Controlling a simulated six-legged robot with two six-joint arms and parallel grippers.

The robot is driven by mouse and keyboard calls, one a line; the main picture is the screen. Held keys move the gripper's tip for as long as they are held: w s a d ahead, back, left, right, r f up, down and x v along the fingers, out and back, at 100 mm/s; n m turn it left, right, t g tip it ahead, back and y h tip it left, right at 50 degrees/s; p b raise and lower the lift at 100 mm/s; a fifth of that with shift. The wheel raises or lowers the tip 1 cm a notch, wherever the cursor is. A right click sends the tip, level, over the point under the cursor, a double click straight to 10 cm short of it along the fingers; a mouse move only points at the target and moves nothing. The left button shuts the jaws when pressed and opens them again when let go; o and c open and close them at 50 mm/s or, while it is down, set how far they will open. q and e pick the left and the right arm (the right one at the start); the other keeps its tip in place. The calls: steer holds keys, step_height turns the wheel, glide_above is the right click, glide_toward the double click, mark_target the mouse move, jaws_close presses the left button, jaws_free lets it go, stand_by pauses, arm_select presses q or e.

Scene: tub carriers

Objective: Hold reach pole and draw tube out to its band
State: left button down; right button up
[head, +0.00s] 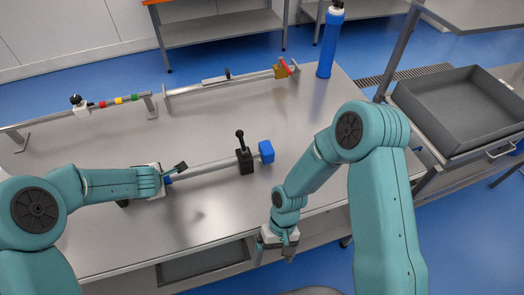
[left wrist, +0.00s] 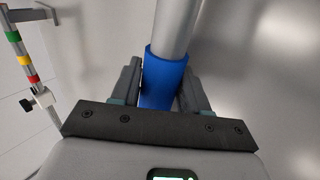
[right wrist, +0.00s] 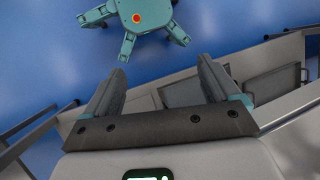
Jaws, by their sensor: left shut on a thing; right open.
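The reach pole lies across the table, a grey tube (head: 212,166) with a blue grip (left wrist: 165,78) at its left end. A black collar with an upright lever (head: 244,158) sits near its right end, and a blue end piece (head: 266,151) is beyond the collar. I see no band on the pole. My left gripper (head: 170,179) is shut on the blue grip, with one finger on each side in the left wrist view. My right gripper (head: 284,247) is open and empty at the table's front edge, apart from the pole.
A blue bottle (head: 329,45) stands at the back right corner. A grey tub (head: 455,105) is to the right. The table between is clear.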

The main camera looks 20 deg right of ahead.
arm_select(q)
steer(key=shift+r, duration=0.1)
steer(key=shift+w, duration=0.1)
arm_select(e)
steer(key=w+a+r+m+t, duration=0.1)
steer(key=w+r+m+t, duration=0.6)
steer(key=w+r, duration=1.95)
arm_select(q)
steer(key=shift+d, duration=0.15)
arm_select(e)
steer(key=m+g+y, duration=0.1)
steer(key=m+g, duration=0.2)
steer(key=m, duration=0.7)
glide_toward(267, 146)
steer(key=x, duration=1.1)
steer(key=shift+s+a+f, duration=0.1)
steer(key=shift+a+f, duration=0.05)
steer(key=shift+f, duration=0.45)
steer(key=c, duration=1.4)
arm_select(q)
steer(key=shift+a, duration=0.2)
arm_select(e)
steer(key=d, duration=1.4)
steer(key=shift+d+r, duration=0.1)
steer(key=shift+d, duration=0.05)
steer(key=shift+c, duration=0.2)
